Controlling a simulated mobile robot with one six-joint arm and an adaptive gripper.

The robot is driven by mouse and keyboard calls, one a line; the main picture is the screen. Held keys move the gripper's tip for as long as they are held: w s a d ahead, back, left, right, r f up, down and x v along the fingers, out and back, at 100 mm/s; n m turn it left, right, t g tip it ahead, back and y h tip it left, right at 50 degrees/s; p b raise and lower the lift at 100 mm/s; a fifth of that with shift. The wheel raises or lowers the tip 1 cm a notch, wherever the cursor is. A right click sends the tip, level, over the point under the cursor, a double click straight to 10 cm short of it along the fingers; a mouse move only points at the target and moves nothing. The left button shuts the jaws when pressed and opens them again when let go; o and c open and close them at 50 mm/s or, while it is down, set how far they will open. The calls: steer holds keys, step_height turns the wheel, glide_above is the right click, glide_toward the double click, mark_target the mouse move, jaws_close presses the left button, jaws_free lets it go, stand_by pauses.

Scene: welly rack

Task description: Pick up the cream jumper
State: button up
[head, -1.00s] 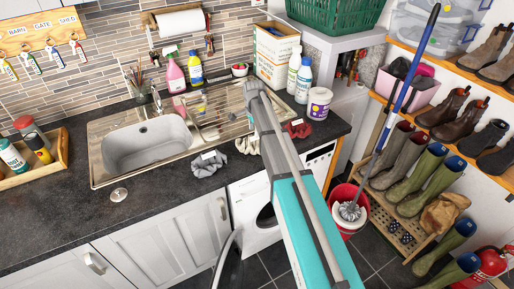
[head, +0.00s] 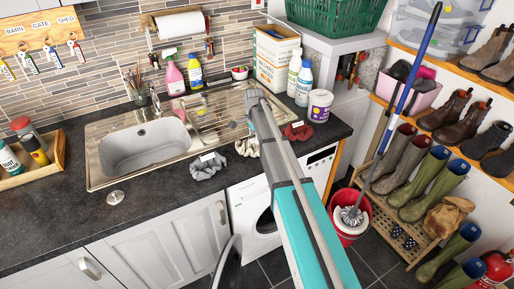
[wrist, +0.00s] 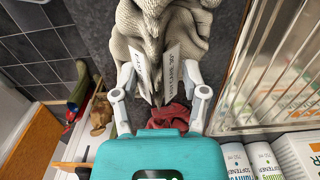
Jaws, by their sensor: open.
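The cream jumper (head: 246,148) is a crumpled, ribbed knit heap at the counter's front edge, partly hidden by my arm in the head view. In the wrist view the cream jumper (wrist: 150,32) lies just beyond my gripper (wrist: 160,75), whose two pale fingers are spread apart with no cloth visibly gripped. A dark red cloth (wrist: 168,116) shows nearer, between the fingers and my teal wrist housing. In the head view my fingers are hidden behind my arm.
A grey crumpled garment (head: 208,166) lies left of the cream jumper, and the dark red one (head: 298,132) to the right. The steel sink (head: 145,143) is behind. Bottles and a white tub (head: 319,106) stand at the right. A washing machine (head: 256,215) is below the counter.

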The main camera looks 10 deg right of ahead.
jaws_close()
steer(key=shift+r, duration=0.2)
stand_by(0.5)
step_height(320, 180, up, 2)
steer(key=p, duration=0.2)
steer(key=shift+p, duration=0.3)
steer(key=s+a+r+p, duration=0.7)
steer(key=s+r+p, duration=0.3)
steer(key=s, duration=0.1)
steer(key=shift+s+a+r, duration=0.3)
steer(key=shift+s+a, duration=0.05)
steer(key=shift+a, duration=0.05)
